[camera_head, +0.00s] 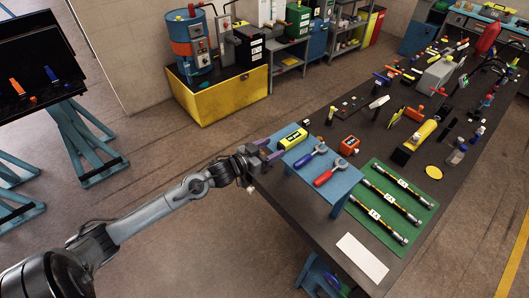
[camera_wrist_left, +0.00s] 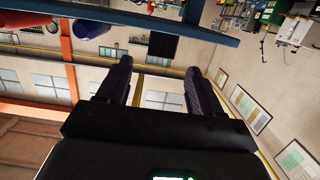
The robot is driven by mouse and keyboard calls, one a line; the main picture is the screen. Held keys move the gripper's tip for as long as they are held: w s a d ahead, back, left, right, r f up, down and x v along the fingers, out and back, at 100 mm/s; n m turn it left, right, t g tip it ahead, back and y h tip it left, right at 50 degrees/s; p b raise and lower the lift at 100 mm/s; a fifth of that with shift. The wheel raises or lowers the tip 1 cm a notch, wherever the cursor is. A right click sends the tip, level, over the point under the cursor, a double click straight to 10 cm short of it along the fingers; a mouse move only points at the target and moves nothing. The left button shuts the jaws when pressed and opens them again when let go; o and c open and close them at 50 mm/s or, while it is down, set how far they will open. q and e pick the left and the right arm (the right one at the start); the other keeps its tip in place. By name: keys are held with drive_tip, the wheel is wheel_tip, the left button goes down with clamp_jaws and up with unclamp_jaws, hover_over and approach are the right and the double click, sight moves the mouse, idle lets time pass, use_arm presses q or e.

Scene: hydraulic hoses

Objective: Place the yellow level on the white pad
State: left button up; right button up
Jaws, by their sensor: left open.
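The yellow level (camera_head: 301,161), with dark markings, lies at the far left edge of the blue stand (camera_head: 334,193). The white pad (camera_head: 362,257) lies bare on the near end of the dark table. My left gripper (camera_head: 268,152) is just left of the level, at the stand's left edge. In the left wrist view its two fingers (camera_wrist_left: 158,88) are spread wide with nothing between them. I cannot tell from the head view whether a finger touches the level. My right gripper is not in view.
A blue-handled tool (camera_head: 310,156) and a red-handled tool (camera_head: 330,173) lie on the stand near the level. A green mat (camera_head: 408,228) with several hoses is to the right. Table around the pad is clear.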

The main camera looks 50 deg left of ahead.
use_arm(q)
drive_tip(key=s+d+f+g+y, duration=0.2)
drive_tip(key=s+d+f+g, duration=0.4)
drive_tip(key=s+d+f, duration=0.55)
drive_tip(key=s+d+g, duration=0.3)
drive_tip(key=s+d, duration=0.1)
drive_tip(key=s, duration=0.5)
drive_tip(key=s+d+m+g, duration=0.1)
drive_tip(key=s+d+g, duration=0.2)
drive_tip(key=s, duration=0.6)
drive_tip(key=shift+s+d+r+g+h, duration=0.3)
drive_tip(key=shift+d+r+h, duration=0.1)
drive_tip(key=shift+d, duration=0.1)
